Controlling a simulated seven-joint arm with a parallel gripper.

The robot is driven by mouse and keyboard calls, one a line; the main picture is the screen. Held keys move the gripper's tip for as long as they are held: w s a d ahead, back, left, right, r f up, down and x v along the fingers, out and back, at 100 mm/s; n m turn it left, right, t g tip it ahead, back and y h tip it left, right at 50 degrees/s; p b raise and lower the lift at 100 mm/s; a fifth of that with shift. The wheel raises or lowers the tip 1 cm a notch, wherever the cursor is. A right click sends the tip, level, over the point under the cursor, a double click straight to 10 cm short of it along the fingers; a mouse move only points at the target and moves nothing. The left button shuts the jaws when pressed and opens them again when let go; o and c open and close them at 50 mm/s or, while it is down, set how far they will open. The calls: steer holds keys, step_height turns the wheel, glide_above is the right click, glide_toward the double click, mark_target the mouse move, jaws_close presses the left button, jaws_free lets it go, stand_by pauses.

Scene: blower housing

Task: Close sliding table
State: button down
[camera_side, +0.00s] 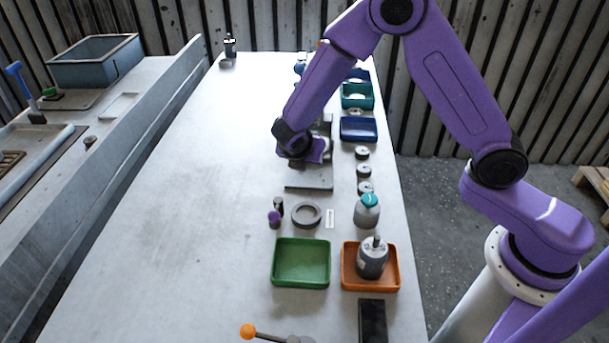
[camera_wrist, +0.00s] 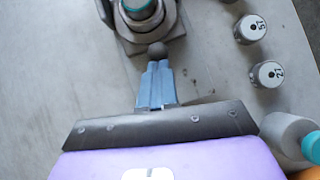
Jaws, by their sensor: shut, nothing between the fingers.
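The sliding table (camera_side: 308,183) shows as a grey flat plate in the middle of the bench, partly hidden behind my gripper and wrist. In the wrist view a grey metal fixture (camera_wrist: 172,28) with a round ring and teal centre is at the top, cut by the frame edge. A dark ball knob (camera_wrist: 157,50) sits at its near edge. My gripper (camera_wrist: 158,66) is shut and empty, its blue fingers pointing at the knob. The fingertips appear right at the knob; I cannot tell if they touch. The side view hides the fingertips.
Numbered weights (camera_wrist: 268,74) lie right of the fixture. A grey bottle with teal cap (camera_side: 367,211), a dark ring (camera_side: 307,215), a green tray (camera_side: 301,285) and an orange tray (camera_side: 393,283) stand nearer the camera. Blue trays (camera_side: 358,129) stand behind. The bench's left side is clear.

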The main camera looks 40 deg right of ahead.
steer(key=w+d, duration=0.2)
steer(key=shift+w+d, duration=0.6)
steer(key=shift+d, duration=0.15)
steer(key=a, duration=0.1)
steer(key=s+a, duration=0.2)
steer(key=shift+a+r, duration=0.4)
steer(key=v, duration=0.9)
steer(key=s+d+r+m+g+y, duration=0.1)
steer(key=s+d+m+y, duration=0.1)
steer(key=s, duration=0.8)
steer(key=s+d+r+m+g+y, duration=0.1)
steer(key=s+d+m, duration=0.3)
steer(key=s, duration=0.6)
steer(key=s+d+r+m+g+y, duration=0.2)
steer(key=s+m, duration=0.4)
steer(key=s, duration=0.4)
steer(key=shift+s+d+y, duration=0.2)
steer(key=shift+d+y, duration=0.45)
steer(key=shift+y, duration=0.25)
